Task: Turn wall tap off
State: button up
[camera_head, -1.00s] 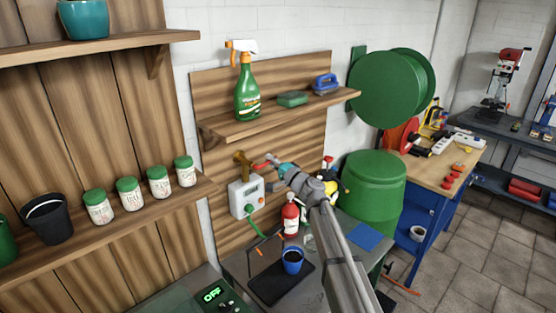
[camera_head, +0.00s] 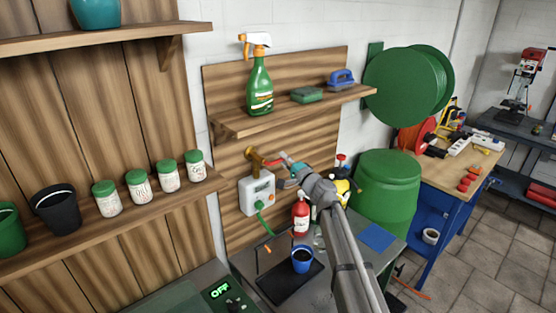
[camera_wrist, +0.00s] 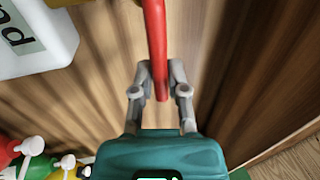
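The wall tap (camera_head: 255,158) is a brass fitting on the wooden wall panel, above a white box with a green hose. Its red lever (camera_head: 275,162) sticks out to the right towards my gripper (camera_head: 291,166). In the wrist view the red lever (camera_wrist: 156,35) runs down from the top edge, and its end lies between the two grey fingers of my gripper (camera_wrist: 161,75). The fingers are close together on both sides of the lever and appear shut on it. The exact contact is small and hard to see.
The white box (camera_head: 257,190) hangs just below the tap. A shelf (camera_head: 290,115) with a spray bottle (camera_head: 260,85) is above. A green barrel (camera_head: 385,195) is to the right.

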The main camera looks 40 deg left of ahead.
jog(key=o, duration=0.4)
jog(key=shift+w+d, duration=0.1)
jog(key=shift+s, duration=0.25)
jog(key=shift+a, duration=0.2)
jog(key=shift+d, duration=0.1)
jog(key=w+d+f+n+h, duration=0.25)
jog(key=d+f, duration=0.25)
jog(key=d, duration=0.9)
jog(key=w+d+f+n+h, duration=0.1)
jog(key=d+f+h, duration=0.35)
jog(key=d, duration=0.85)
jog(key=w+d+f+n+h, duration=0.25)
jog(key=d+f, duration=0.35)
jog(key=d, duration=0.8)
jog(key=s+d+f+m+h, duration=0.1)
jog(key=s+d+f+h, duration=0.1)
jog(key=d, duration=1)
jog(key=s+d+f+m+g+h, duration=0.1)
jog(key=s+d+h, duration=0.4)
jog(key=d, duration=0.7)
jog(key=s+d+f+m+g+h, duration=0.1)
jog(key=s+d, duration=0.4)
jog(key=d, duration=0.7)
notch_tip(320, 180, down, 3)
jog(key=shift+d+r+m+h, duration=0.15)
jog(key=shift+m+h, duration=0.55)
jog(key=shift+h, duration=0.55)
